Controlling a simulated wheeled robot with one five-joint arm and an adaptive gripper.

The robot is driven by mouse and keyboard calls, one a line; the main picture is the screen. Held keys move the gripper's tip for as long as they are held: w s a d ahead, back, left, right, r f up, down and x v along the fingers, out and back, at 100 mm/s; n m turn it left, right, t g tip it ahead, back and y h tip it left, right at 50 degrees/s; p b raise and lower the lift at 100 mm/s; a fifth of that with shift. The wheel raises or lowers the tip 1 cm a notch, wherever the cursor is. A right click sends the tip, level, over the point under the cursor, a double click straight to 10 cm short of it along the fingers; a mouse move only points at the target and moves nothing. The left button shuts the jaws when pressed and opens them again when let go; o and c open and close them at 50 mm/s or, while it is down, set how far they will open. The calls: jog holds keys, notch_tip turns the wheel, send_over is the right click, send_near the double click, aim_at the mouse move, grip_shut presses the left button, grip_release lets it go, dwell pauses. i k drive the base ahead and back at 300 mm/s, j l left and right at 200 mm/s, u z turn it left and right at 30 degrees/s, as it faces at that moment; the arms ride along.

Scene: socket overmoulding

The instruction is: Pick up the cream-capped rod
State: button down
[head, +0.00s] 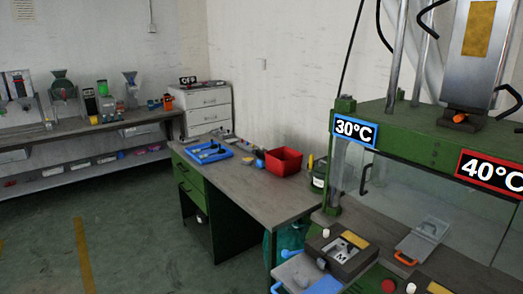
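I cannot make out the cream-capped rod for certain. A small upright piece with a pale top (310,162) shows just right of the red bin, but it is too small to tell what it is. A blue tray (208,153) with dark and blue items lies on the green-framed workbench (262,196). My gripper is not in view.
A red bin (283,161) and a dark green and white container (319,177) stand on the bench. A green press (420,138) with 30°C and 40°C signs fills the right side. White drawers (208,108) stand behind. The floor (130,230) at left is clear.

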aim_at(326, 232)
jog(key=i+j, duration=0.25)
jog(key=i+j+z, duration=0.1)
jog(key=j, duration=0.3)
jog(key=i+j, duration=0.3)
jog(key=i+j+z, duration=0.1)
jog(key=i+j, duration=0.15)
jog(key=j, duration=0.15)
jog(key=i+j+z, duration=0.1)
jog(key=j, duration=0.25)
jog(key=i+z, duration=0.1)
jog(key=z, duration=0.95)
